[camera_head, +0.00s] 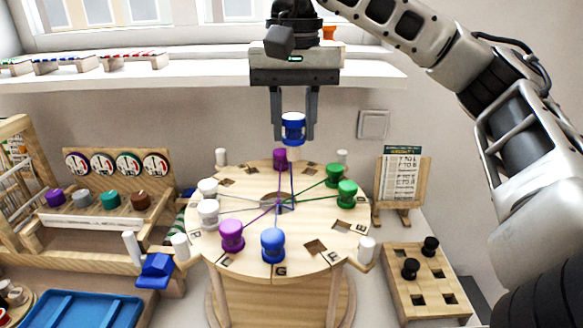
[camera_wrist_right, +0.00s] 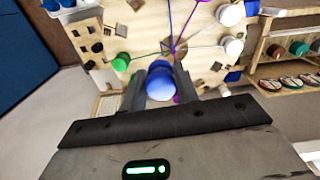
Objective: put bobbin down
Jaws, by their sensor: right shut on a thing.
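My right gripper (camera_head: 293,138) is shut on a blue bobbin (camera_head: 293,122), held upright above the far edge of the round wooden board (camera_head: 302,226). In the right wrist view the bobbin (camera_wrist_right: 160,84) sits between the two fingers. A purple bobbin (camera_head: 280,159) stands on the board just below and behind the held one. On the board also stand two green bobbins (camera_head: 347,194), two white bobbins (camera_head: 208,212), a purple bobbin (camera_head: 231,236) and a second blue bobbin (camera_head: 272,245). Coloured threads run from the bobbins to the board's centre. My left gripper is out of view.
Square holes such as one at the front right (camera_head: 316,248) show bare in the board. White pegs (camera_head: 367,249) stand around its rim. A card stand (camera_head: 401,181) and a block with black knobs (camera_head: 430,283) are at right; a blue tray (camera_head: 82,310) is at left.

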